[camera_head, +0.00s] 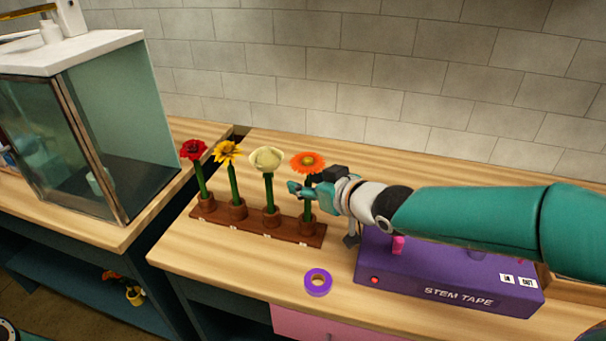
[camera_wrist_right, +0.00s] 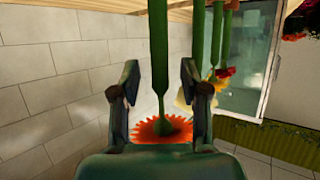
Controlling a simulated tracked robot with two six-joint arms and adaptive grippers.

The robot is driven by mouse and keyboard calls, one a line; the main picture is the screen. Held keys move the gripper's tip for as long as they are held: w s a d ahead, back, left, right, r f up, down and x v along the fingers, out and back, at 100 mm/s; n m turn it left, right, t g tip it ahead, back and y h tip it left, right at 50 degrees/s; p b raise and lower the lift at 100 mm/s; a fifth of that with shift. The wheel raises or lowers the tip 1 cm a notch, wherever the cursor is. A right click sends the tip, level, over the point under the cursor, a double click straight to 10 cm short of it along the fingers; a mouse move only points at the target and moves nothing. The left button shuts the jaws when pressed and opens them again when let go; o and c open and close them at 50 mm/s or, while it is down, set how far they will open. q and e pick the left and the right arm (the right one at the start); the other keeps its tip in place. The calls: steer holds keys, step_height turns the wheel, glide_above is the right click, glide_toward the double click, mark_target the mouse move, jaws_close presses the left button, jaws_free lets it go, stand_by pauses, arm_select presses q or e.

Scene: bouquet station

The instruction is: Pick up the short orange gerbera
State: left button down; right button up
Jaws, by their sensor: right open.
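The orange gerbera (camera_head: 307,162) stands upright in the right-hand holder of a brown wooden rack (camera_head: 262,232). Its green stem shows below my right gripper. My right gripper (camera_head: 306,187) comes in from the right, just below the flower head. In the right wrist view the picture is turned over: the orange head (camera_wrist_right: 160,128) shows low, and the stem (camera_wrist_right: 159,45) runs up between the two open fingers (camera_wrist_right: 159,75). The fingers stand apart on either side of the stem, with gaps showing. My left gripper is not in view.
A cream flower (camera_head: 266,159), a yellow flower (camera_head: 227,153) and a red flower (camera_head: 193,149) stand left in the same rack. A purple stem tape box (camera_head: 450,278) lies below my right arm. A purple tape roll (camera_head: 318,282) sits in front. A glass case (camera_head: 125,130) stands left.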

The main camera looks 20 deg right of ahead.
jaws_close()
steer(key=shift+r, duration=0.15)
steer(key=shift+r, duration=0.5)
step_height(320, 180, up, 19)
steer(key=p, duration=1.5)
steer(key=shift+f, duration=0.15)
